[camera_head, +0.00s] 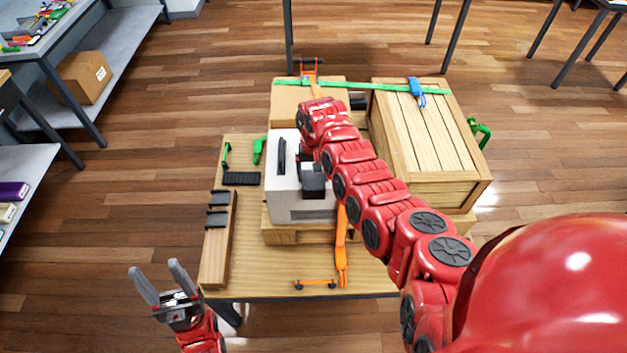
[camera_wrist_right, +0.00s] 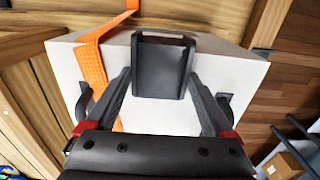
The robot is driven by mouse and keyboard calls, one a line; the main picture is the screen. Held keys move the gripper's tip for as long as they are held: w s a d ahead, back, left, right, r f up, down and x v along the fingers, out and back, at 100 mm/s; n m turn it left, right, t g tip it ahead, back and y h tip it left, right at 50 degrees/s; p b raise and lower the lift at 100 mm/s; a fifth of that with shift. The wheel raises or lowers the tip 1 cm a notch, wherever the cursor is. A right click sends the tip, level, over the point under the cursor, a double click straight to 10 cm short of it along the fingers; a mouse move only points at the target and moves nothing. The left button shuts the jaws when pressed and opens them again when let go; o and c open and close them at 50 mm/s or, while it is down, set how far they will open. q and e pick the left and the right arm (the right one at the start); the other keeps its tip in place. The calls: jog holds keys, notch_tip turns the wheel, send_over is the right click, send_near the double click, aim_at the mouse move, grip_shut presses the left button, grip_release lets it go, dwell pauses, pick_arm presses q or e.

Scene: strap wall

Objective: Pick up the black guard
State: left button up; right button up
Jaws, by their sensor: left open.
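A black guard (camera_wrist_right: 163,66) with raised sides sits at the edge of the white box (camera_wrist_right: 220,85) in the right wrist view. It also shows as a dark piece (camera_head: 313,183) on the box in the head view. My right gripper (camera_wrist_right: 162,78) has one finger at each side of this guard, tips close to its sides; I cannot tell whether they touch it. In the head view the right arm partly hides the box. My left gripper (camera_head: 162,277) is open and empty at lower left.
An orange strap (camera_head: 341,245) hangs down the box's front and shows beside the guard in the wrist view. A slatted wooden crate (camera_head: 425,130) with a green strap (camera_head: 355,86) stands right. Green and black parts lie on the table (camera_head: 252,275) left of the box.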

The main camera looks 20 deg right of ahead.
aim_at(314, 180)
jog(key=c, duration=0.5)
jog(key=shift+r, duration=0.15)
jog(key=shift+r+b, duration=0.7)
jog(key=shift+b, duration=0.05)
jog(key=shift+s+r+b, duration=0.15)
jog(key=shift+r+b, duration=0.3)
jog(key=shift+r, duration=0.45)
jog(key=s+a+r+p, duration=0.1)
jog(key=s+p, duration=0.4)
jog(key=s, duration=1)
jog(key=shift+s+a+r, duration=0.2)
jog(key=shift+s+r, duration=0.05)
jog(key=shift+s, duration=0.1)
